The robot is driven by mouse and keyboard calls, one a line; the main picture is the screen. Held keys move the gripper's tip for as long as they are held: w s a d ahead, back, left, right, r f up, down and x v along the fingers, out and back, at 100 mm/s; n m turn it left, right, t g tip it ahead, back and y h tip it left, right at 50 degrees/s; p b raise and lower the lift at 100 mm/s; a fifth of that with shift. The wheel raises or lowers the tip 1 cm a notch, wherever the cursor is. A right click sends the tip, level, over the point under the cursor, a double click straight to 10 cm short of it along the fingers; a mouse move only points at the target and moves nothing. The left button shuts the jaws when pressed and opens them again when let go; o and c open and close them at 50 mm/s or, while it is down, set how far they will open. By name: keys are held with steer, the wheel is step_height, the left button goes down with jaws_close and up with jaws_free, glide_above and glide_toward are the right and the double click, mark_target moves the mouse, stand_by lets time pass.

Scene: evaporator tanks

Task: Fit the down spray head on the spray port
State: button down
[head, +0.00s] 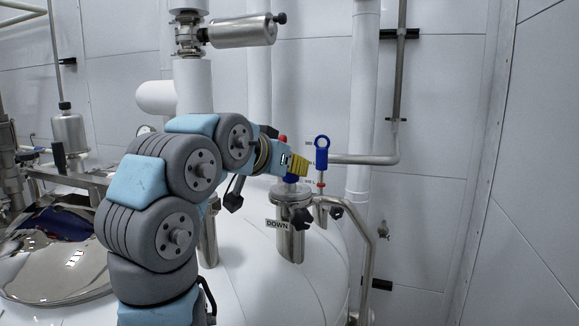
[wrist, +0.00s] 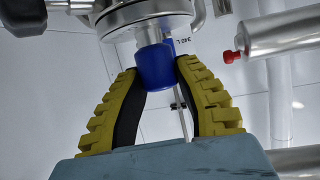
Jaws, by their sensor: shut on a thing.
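My gripper (head: 298,166) is shut on a blue handle (wrist: 156,68), with a yellow finger on each side of it in the wrist view. In the head view only a little of the blue handle (head: 291,178) shows under the fingers. In the wrist view the handle joins a round metal flange (wrist: 150,14). In the head view it sits directly over a steel cup (head: 291,238) with a DOWN label (head: 277,224). Whether the spray head is inside that cup is hidden. I cannot tell which opening is the spray port.
Right beside it stands a blue ring handle (head: 321,150) with a red band, on a thinner steel holder (head: 323,213). A bent steel pipe (head: 362,235) runs close on the right. The white tank (head: 250,280) lies below. A red-tipped metal cylinder (wrist: 285,35) shows in the wrist view.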

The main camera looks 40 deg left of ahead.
steer(key=c, duration=0.8)
jaws_free()
steer(key=shift+s, duration=0.1)
steer(key=shift+v, duration=3.65)
